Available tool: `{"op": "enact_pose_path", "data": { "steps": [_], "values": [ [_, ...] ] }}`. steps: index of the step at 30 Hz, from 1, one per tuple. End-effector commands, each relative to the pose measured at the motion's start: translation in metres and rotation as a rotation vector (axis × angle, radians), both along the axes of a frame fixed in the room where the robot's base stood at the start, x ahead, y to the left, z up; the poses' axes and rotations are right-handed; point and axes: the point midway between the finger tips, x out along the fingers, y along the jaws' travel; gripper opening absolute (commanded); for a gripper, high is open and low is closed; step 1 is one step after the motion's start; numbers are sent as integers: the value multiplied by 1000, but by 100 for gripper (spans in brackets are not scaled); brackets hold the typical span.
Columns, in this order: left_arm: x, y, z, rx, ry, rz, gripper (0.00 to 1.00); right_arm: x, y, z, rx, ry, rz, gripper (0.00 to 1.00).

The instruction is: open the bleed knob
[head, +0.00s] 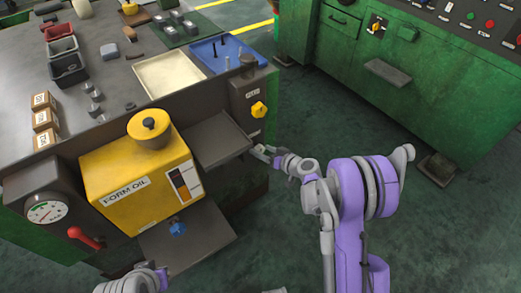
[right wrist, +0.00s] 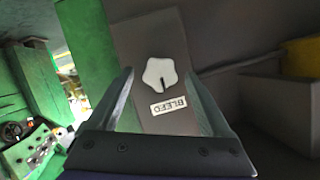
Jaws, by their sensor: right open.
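The bleed knob (right wrist: 160,77) is a pale, lobed knob with a dark slot, on a dark grey plate in the right wrist view. A white BLEED label (right wrist: 168,106) sits beside it, upside down in that view. My right gripper (head: 262,152) is at the machine's right side, below the yellow knob. Its two fingers (right wrist: 160,98) stand apart on either side of the bleed knob's line, with nothing between them. I cannot make out the bleed knob in the head view. Part of my left arm shows at the bottom left; its jaws are not clear.
A yellow knob (head: 258,109) is on the panel above my right gripper. The yellow FORM OIL box (head: 135,180), a blue knob (head: 177,228), a red lever (head: 84,238) and a gauge (head: 45,211) are to the left. A green cabinet (head: 410,100) stands right; floor between is clear.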

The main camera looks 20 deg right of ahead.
Motion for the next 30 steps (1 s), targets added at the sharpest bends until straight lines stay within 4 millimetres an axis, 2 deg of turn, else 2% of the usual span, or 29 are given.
{"op": "enact_pose_path", "data": {
  "steps": [6,14,27,28,30],
  "values": [
    [0,0,-1,0,0,0,0,13,7,-6,0,1,-1,83],
    [0,0,-1,0,0,0,0,14,8,-6,0,1,-1,83],
    [0,0,-1,0,0,0,0,14,7,-6,0,0,-1,5],
    [0,0,-1,0,0,0,0,14,7,-6,0,0,-1,0],
    [0,0,-1,0,0,0,0,14,7,-6,0,1,-1,0]
  ]
}}
